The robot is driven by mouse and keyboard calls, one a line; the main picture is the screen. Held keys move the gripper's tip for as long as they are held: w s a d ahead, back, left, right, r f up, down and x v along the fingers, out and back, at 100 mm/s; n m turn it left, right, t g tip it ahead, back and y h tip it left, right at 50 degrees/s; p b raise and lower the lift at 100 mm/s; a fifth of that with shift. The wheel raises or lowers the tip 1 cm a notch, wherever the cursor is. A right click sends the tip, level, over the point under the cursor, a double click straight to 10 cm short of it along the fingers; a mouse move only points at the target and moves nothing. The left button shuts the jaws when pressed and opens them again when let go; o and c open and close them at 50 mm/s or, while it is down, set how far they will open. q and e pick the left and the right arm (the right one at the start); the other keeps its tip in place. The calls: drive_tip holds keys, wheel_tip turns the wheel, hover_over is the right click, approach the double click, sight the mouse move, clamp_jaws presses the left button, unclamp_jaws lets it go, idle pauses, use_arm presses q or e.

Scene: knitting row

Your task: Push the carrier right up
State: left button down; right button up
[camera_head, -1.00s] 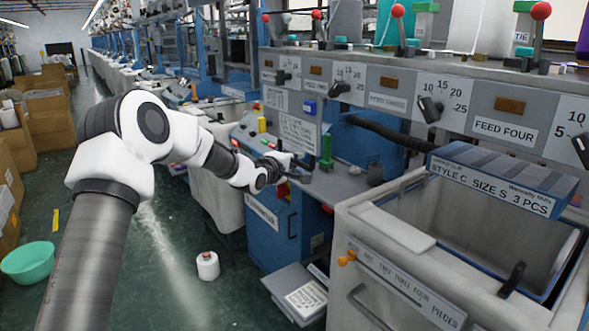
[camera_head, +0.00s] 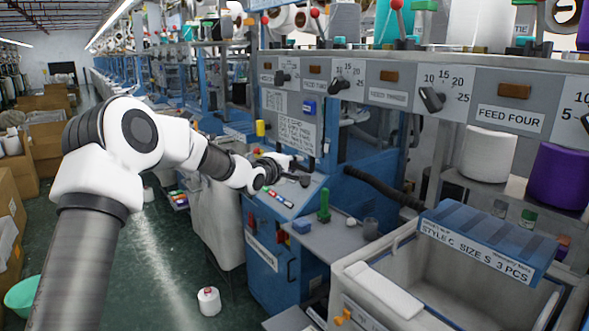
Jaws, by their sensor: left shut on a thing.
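My left gripper (camera_head: 290,174) is near the middle of the view, at the end of the arm from the left. Its dark fingers are shut on a small dark thing, over the sloped control panel (camera_head: 292,203) of the blue machine. The fingers mostly hide this thing, and I cannot tell for sure if it is the carrier. No other part shows clearly as the carrier. A green upright piece (camera_head: 323,205) stands on the grey shelf, right of and below the gripper, apart from it. My right gripper is not in view.
A pale bin (camera_head: 388,284) with a blue-topped sign box (camera_head: 490,240) fills the lower right. A grey panel with dials (camera_head: 455,92) runs above. A white cone (camera_head: 487,153) and a purple cone (camera_head: 562,175) stand below it. The floor at left holds a white spool (camera_head: 209,301).

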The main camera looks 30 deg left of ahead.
sight(293, 147)
use_arm(q)
drive_tip(key=shift+r+p, duration=1.5)
drive_tip(key=shift+r, duration=1.15)
drive_tip(key=shift+w+a+r, duration=0.1)
drive_tip(key=c, duration=1.1)
unclamp_jaws()
drive_tip(key=shift+c, duration=0.2)
drive_tip(key=shift+s+f, duration=0.2)
drive_tip(key=shift+f, duration=0.05)
drive_tip(key=s+r, duration=0.2)
drive_tip(key=s, duration=0.9)
drive_tip(key=shift+s, duration=0.25)
